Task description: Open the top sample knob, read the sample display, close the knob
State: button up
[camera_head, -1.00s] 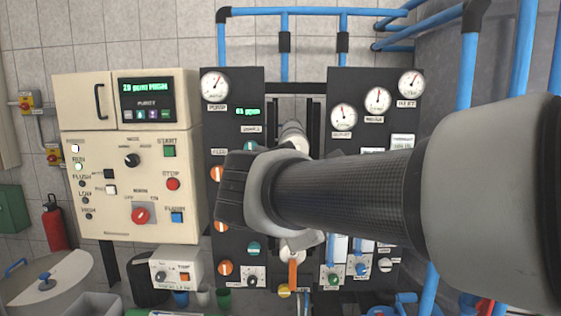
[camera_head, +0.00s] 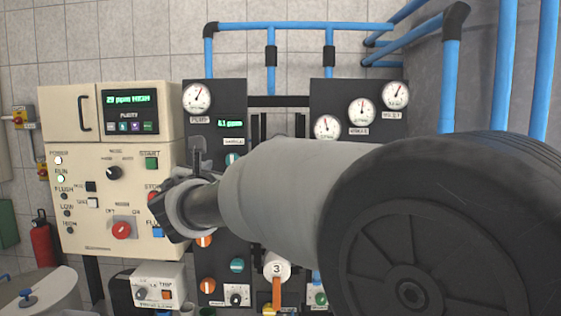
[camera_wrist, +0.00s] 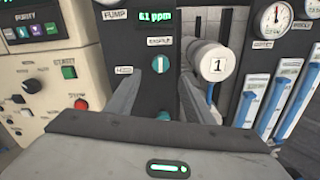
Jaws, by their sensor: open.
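The top sample knob (camera_wrist: 160,64) is a round teal knob with an upright white bar, under the sample label on the dark panel. It also shows in the head view (camera_head: 232,158), partly covered by my arm. My gripper (camera_wrist: 161,80) is open, with one finger on each side of the knob's column. The knob appears between the fingertips, and no contact is visible. The sample display (camera_wrist: 154,17) above it is lit green and reads about 61 ppm; it also shows in the head view (camera_head: 230,124).
A white cylinder marked 1 (camera_wrist: 213,65) sticks out just right of my right finger. Blue-tubed flow meters (camera_wrist: 265,105) stand farther right. The cream control box (camera_head: 110,180) is at the left. Pressure gauges (camera_head: 362,112) and blue pipes (camera_head: 270,70) are above.

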jog(key=w+p, duration=0.1)
jog(key=w, duration=0.8)
jog(key=shift+a, duration=0.15)
jog(key=shift+s, duration=0.1)
jog(key=c, duration=1)
jog(key=shift+c, duration=0.2)
